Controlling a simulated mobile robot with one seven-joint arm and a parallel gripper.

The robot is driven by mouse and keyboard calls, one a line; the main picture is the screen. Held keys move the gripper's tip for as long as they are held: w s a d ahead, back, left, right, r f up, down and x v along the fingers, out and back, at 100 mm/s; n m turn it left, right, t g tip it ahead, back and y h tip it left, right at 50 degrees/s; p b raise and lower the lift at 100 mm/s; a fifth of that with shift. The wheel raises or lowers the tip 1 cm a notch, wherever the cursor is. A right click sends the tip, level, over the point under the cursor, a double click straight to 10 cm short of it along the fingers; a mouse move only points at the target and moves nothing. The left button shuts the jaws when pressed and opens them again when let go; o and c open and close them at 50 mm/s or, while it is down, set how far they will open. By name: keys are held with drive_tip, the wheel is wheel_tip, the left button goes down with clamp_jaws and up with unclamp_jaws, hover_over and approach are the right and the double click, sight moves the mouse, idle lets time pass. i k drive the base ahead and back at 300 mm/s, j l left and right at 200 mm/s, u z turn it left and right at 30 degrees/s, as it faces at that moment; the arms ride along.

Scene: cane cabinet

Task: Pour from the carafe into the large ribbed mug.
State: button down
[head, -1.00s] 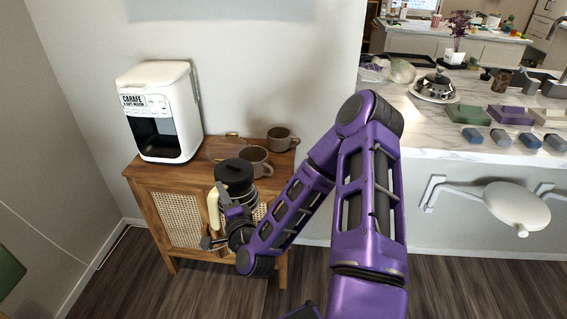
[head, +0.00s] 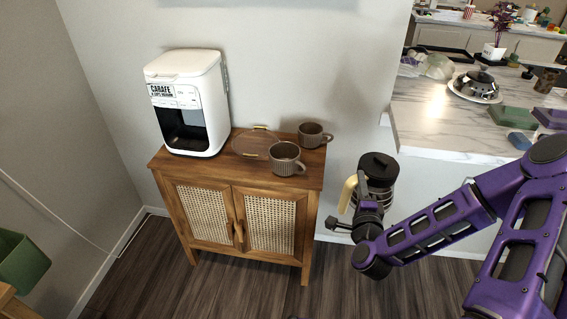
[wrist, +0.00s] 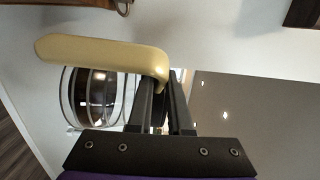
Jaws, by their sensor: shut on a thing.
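The carafe (head: 378,170) has a black lid, a glass body and a cream handle. My gripper (head: 366,205) is shut on its handle (wrist: 105,52) and holds it upright in the air, right of the cabinet. In the wrist view dark liquid (wrist: 97,95) shows through the glass, and my fingers (wrist: 160,105) meet the handle's end. The large ribbed mug (head: 286,159) seems to be the brown front one on the cabinet top, its handle to the right. A smaller-looking brown mug (head: 312,136) stands behind it. The insides of both mugs are hard to make out.
The wooden cabinet (head: 238,183) has cane doors. A white coffee machine (head: 190,100) stands on its left. A marble counter (head: 435,130) is at the right. The floor before the cabinet is clear.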

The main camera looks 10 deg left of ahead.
sight(285, 157)
drive_tip(key=k+j+z, duration=0.1)
drive_tip(key=j, duration=0.6)
drive_tip(key=k+j, duration=0.1)
drive_tip(key=j, duration=0.6)
drive_tip(key=i+j+z, duration=0.1)
drive_tip(key=i+z, duration=0.2)
drive_tip(key=i+j+z, duration=0.15)
drive_tip(key=z, duration=0.15)
